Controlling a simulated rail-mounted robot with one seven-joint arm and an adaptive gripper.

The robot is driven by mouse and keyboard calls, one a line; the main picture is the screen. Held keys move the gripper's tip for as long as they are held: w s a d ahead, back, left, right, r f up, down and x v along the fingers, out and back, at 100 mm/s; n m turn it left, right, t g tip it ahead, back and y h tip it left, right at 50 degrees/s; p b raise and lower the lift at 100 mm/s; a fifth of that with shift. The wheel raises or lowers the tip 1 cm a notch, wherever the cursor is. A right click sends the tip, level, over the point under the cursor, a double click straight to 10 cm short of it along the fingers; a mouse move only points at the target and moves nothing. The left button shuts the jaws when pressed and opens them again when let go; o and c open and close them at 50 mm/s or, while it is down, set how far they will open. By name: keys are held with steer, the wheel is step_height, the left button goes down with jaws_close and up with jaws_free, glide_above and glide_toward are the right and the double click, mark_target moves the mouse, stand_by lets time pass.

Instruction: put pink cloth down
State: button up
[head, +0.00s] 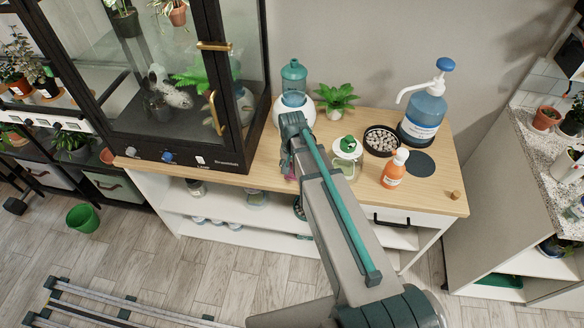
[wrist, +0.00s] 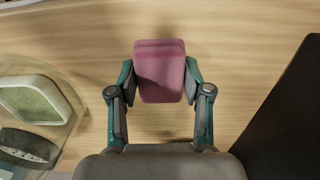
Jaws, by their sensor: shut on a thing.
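My gripper (wrist: 160,85) is shut on the pink cloth (wrist: 160,72), which shows as a folded block between the two fingers in the wrist view. The cloth is over the wooden tabletop (wrist: 65,42); I cannot tell whether it touches the wood. In the head view my gripper (head: 290,166) is over the front part of the counter, just right of the glass cabinet. Only a small bit of the pink cloth (head: 289,176) shows there, the rest hidden by my arm.
The black-framed glass cabinet (head: 165,155) stands close on the left. A glass jar with a green-and-white lid (head: 347,148), an orange bottle (head: 394,168), a pebble dish (head: 382,140) and a pump bottle (head: 424,112) stand to the right. A small fern (head: 336,98) stands behind.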

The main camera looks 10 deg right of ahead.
mark_target(292, 169)
steer(key=shift+f, duration=0.1)
steer(key=o, duration=0.6)
steer(key=shift+f, duration=0.1)
steer(key=shift+c, duration=0.2)
steer(key=o, duration=0.5)
steer(key=shift+c, duration=0.2)
step_height(292, 169, up, 12)
steer(key=b, duration=0.3)
steer(key=shift+r, duration=0.25)
steer(key=shift+f, duration=0.1)
